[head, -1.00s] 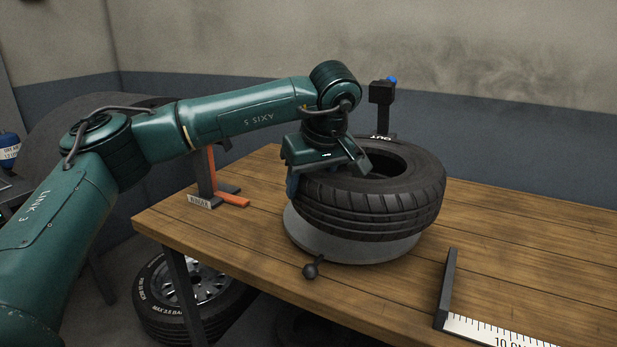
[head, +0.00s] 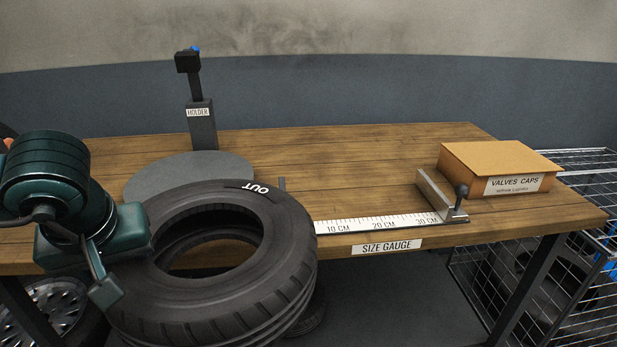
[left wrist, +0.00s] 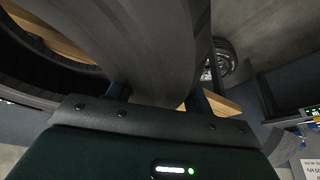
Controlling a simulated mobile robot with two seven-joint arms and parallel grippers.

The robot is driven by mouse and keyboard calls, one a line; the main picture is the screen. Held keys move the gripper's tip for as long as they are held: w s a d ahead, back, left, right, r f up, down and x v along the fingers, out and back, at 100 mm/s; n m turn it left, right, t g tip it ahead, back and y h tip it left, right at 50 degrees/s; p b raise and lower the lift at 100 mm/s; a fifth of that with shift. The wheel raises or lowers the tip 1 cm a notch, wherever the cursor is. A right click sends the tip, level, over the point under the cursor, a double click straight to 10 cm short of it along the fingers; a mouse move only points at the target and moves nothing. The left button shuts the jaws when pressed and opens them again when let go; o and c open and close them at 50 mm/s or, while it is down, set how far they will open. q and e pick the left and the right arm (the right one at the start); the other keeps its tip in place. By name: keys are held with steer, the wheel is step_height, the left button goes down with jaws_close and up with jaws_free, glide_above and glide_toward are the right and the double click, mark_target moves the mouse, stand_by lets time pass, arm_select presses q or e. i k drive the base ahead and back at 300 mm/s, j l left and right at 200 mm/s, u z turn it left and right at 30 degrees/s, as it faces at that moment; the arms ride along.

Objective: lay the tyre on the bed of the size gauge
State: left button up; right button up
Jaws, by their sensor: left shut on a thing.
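The black tyre (head: 285,262), with an OUT label on its upper face, is held up at the front edge of the bench, tilted a little. My left gripper (head: 125,262) is shut on the tyre's left wall. In the left wrist view the tyre (left wrist: 150,40) passes between the fingers of my left gripper (left wrist: 158,95). The size gauge (head: 370,222) lies on the bench to the right of the tyre, with a white scale marked to 30 cm and a metal jaw block (head: 436,195) at its right end. The tyre hides the gauge's left part. My right gripper is out of view.
A round grey turntable (head: 185,172) stands bare behind the tyre. A black holder post (head: 202,125) with a blue top is behind it. A box marked VALVES CAPS (head: 500,165) sits at the right. A wire cage (head: 580,215) stands beyond. The bench middle is clear.

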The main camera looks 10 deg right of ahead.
mark_target(345, 177)
steer(key=i+j, duration=0.1)
steer(key=j, duration=0.45)
steer(key=i+j+z, duration=0.1)
steer(key=j, duration=0.4)
steer(key=i+j, duration=0.15)
steer(key=j, duration=0.4)
steer(key=i+z, duration=0.1)
steer(key=z, duration=1)
steer(key=i, duration=0.9)
steer(key=l+z, duration=0.05)
